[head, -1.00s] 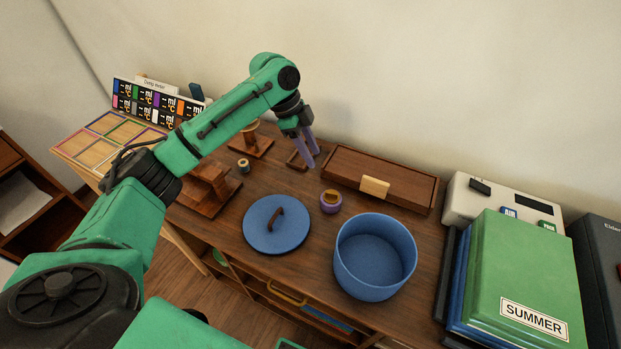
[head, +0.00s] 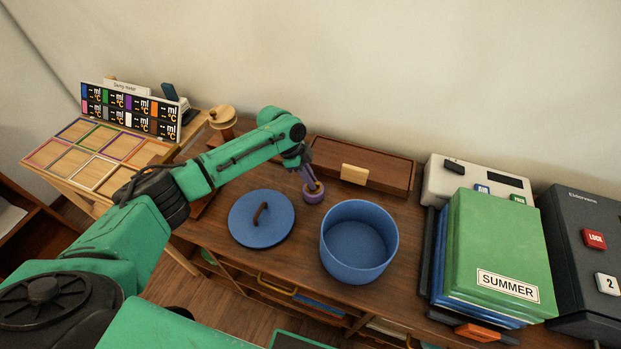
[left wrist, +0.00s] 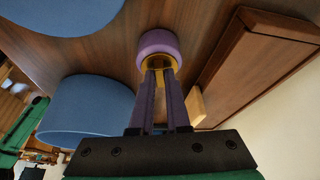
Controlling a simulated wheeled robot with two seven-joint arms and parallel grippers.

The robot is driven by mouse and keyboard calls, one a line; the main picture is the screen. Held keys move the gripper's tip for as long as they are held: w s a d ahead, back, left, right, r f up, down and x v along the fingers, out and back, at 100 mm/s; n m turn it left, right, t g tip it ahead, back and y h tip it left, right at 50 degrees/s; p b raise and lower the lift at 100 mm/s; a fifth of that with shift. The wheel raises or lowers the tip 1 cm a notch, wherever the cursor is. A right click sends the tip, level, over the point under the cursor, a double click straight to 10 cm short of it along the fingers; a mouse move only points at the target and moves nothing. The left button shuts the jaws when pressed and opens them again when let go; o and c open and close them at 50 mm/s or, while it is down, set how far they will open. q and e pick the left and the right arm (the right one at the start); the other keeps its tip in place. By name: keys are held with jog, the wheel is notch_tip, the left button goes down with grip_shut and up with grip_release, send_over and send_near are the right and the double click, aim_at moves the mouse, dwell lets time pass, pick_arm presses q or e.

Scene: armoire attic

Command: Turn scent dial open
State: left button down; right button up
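The scent dial appears to be the small round purple pot (head: 314,196) with a gold-brown top, standing on the wooden desk between the blue lid and the blue tub. It also shows in the left wrist view (left wrist: 157,42), directly beyond my fingertips. My left gripper (head: 311,184) points down at it from above. In the left wrist view its two purple fingers (left wrist: 158,70) reach the gold top, with a narrow gap between them. The fingers hide part of the top, and I cannot tell whether they press on it. My right gripper is not in view.
A blue lid (head: 262,219) lies left of the pot and an open blue tub (head: 358,268) stands close on its right. A long wooden box (head: 385,172) lies behind. Green and blue binders (head: 500,245) are stacked further right. A sorting board (head: 60,155) is at left.

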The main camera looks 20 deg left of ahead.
pick_arm(q)
jog(key=shift+s+r+n+p, duration=0.15)
jog(key=shift+n+p, duration=0.25)
jog(key=shift+p, duration=0.45)
jog(key=c, duration=0.9)
grip_release()
jog(key=b+v, duration=0.1)
jog(key=v, duration=1.3)
jog(key=shift+d+r+b, duration=0.1)
jog(key=shift+r+b, duration=0.1)
jog(key=shift+b, duration=0.15)
